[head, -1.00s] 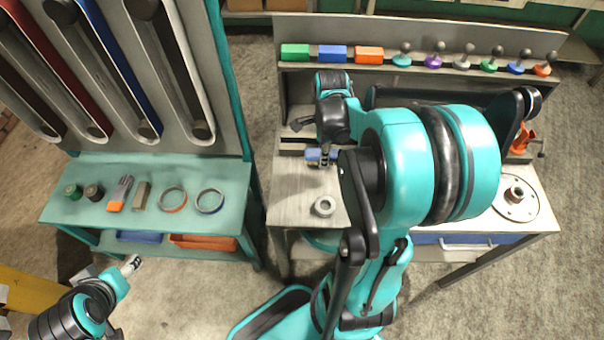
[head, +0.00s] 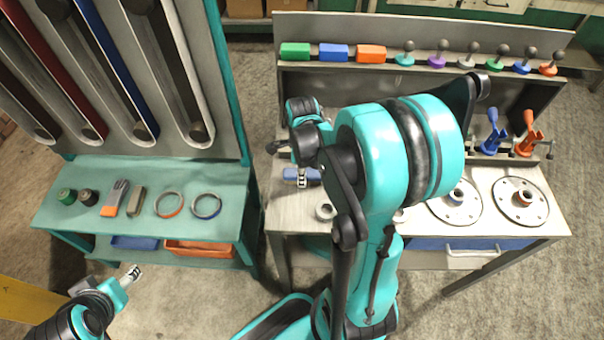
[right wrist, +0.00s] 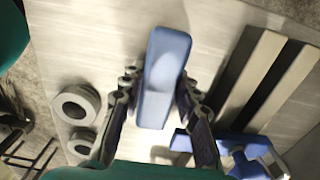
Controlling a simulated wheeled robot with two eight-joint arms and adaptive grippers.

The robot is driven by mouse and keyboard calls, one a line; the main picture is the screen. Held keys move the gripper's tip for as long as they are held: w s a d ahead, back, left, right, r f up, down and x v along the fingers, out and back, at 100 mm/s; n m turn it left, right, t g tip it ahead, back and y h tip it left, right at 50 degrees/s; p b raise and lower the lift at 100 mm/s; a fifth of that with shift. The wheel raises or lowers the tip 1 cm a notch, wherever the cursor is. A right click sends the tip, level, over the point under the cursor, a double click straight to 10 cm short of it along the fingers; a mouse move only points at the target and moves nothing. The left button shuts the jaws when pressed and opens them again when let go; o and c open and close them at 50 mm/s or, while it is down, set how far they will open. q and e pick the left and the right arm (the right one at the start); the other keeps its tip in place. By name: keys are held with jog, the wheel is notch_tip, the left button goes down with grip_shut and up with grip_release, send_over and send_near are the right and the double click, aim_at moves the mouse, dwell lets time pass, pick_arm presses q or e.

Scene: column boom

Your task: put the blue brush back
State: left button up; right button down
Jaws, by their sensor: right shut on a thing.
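The blue brush (right wrist: 164,75) is a long rounded blue block in the right wrist view. My right gripper (right wrist: 158,95) is shut on it, with one finger along each side. In the head view the blue brush (head: 296,175) shows small over the left part of the workbench, and my right gripper (head: 302,181) is partly hidden by my own arm. Whether the brush touches the bench is hard to tell. My left gripper (head: 132,274) is low at the left, away from the bench; its fingers are too small to judge.
The workbench (head: 285,218) has a back ledge with a green block (head: 296,51), a blue block (head: 333,53), an orange block (head: 371,53) and several knobs. Grey rings (right wrist: 76,105) and dark strips (right wrist: 262,85) flank the brush. A teal bench (head: 60,215) stands left, beyond a gap.

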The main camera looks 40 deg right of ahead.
jog(key=shift+f, duration=0.2)
jog(key=c, duration=1.1)
grip_release()
jog(key=shift+r, duration=0.1)
jog(key=shift+r, duration=0.25)
notch_tip(320, 180, up, 11)
jog(key=p, duration=0.5)
jog(key=s+a+r+n+t, duration=0.1)
jog(key=a+n+t, duration=0.1)
jog(key=a+n, duration=0.3)
jog(key=s+a+r+n+t, duration=0.2)
jog(key=a+n, duration=0.3)
jog(key=n, duration=0.7)
jog(key=s+a+r+n+t, duration=0.1)
jog(key=a+r+n+t, duration=0.1)
jog(key=a+n, duration=0.3)
jog(key=shift+s+a+r+n+t, duration=0.1)
jog(key=shift+n+t, duration=0.1)
jog(key=shift+n, duration=0.45)
jog(key=shift+s+a+f+n+t, duration=0.1)
jog(key=shift+n+t, duration=0.1)
jog(key=shift+n, duration=0.5)
jog(key=shift+s+a+r+n+t, duration=0.1)
jog(key=shift+n+t, duration=0.1)
jog(key=shift+n, duration=0.45)
